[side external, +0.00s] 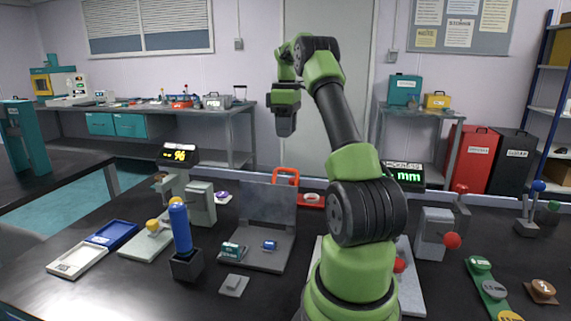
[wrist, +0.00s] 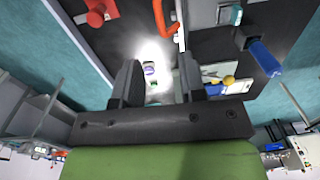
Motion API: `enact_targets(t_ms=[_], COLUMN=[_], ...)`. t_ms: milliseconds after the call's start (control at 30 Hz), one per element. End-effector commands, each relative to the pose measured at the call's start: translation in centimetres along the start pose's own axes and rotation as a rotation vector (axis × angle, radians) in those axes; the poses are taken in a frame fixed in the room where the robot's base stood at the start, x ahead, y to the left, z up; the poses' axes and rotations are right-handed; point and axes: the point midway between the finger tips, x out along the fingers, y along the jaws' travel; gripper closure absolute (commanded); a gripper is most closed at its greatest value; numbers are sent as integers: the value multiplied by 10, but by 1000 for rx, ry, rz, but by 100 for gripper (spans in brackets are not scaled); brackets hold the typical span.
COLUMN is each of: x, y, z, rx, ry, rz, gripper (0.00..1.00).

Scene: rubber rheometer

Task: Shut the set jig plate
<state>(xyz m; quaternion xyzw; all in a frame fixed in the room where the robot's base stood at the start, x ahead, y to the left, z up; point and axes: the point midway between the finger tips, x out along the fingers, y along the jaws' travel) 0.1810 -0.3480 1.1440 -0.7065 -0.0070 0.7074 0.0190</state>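The set jig has a flat grey base (side external: 262,256) on the black bench. Its grey plate (side external: 268,207) stands upright at the back of the base, so the jig is open. An orange handle (side external: 287,175) shows at the plate's top right and in the wrist view (wrist: 163,18). A teal block (side external: 232,251) and a small blue piece (side external: 269,245) sit on the base. My gripper (side external: 285,130) hangs well above and behind the plate, touching nothing. In the wrist view its two dark fingers (wrist: 158,72) are apart with nothing between them.
A blue-handled tool (side external: 180,226) stands in a dark holder left of the jig, also in the wrist view (wrist: 264,57). A small grey block (side external: 234,285) lies in front. The air around my gripper is clear.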

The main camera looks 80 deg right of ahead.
Motion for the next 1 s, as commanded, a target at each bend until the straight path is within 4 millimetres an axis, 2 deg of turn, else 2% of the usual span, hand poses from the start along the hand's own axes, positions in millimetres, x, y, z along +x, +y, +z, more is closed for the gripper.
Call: enact_targets(t_ms=[167,433,600,967,1000], x=[20,70,89,96,95], y=[-1,-2,-1,-1,-1], z=[0,0,-1,-1,-1], rx=[-1,0,-1,1,1], ry=[-3,-2,-1,1,1], rz=[-4,-5,-1,2,2], gripper=[62,62,62,62,67])
